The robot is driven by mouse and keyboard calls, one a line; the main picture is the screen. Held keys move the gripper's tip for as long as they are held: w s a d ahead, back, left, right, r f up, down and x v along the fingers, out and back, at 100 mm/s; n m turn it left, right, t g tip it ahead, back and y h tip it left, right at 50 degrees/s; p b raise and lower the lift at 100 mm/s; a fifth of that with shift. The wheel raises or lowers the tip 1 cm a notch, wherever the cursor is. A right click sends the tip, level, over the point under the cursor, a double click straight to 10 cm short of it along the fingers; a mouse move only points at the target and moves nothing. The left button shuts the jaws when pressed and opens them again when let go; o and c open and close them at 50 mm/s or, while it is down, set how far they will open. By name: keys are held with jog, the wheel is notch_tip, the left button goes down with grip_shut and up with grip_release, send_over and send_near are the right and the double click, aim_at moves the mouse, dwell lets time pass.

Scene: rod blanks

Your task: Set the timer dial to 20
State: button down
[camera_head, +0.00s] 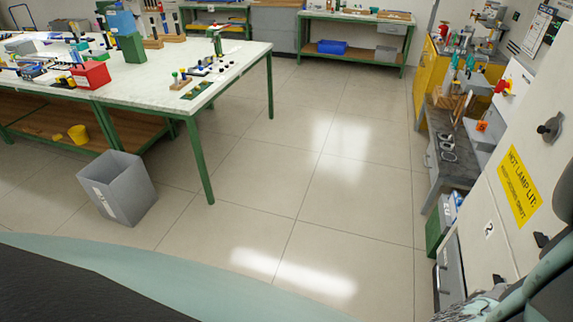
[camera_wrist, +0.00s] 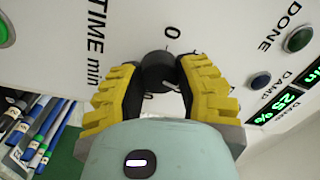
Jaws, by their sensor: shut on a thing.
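The timer dial (camera_wrist: 157,66) is a black round knob on a white panel in the wrist view. The panel carries the words TIME min and a printed 0 just above the knob in the picture. My gripper (camera_wrist: 160,84) has its two yellow ridged fingers closed on the dial from both sides. The dial's pointer and most scale numbers are hidden by the fingers and my wrist, so its setting cannot be read. My gripper does not show in the head view.
A green DONE button (camera_wrist: 299,39), a dark DAMP button (camera_wrist: 261,81) and a green-lit display (camera_wrist: 290,103) sit on the panel at right. Blue rods (camera_wrist: 42,130) stand at lower left. A white cabinet (camera_head: 525,160) is at right in the head view; the floor (camera_head: 310,170) is clear.

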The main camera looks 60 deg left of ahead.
jog(key=shift+f+m+b, duration=0.2)
jog(key=shift+m+b, duration=1.05)
jog(key=shift+m, duration=0.05)
jog(key=shift+r, duration=0.1)
jog(key=c, duration=0.6)
grip_release()
jog(key=shift+o, duration=0.2)
jog(key=v, duration=1.2)
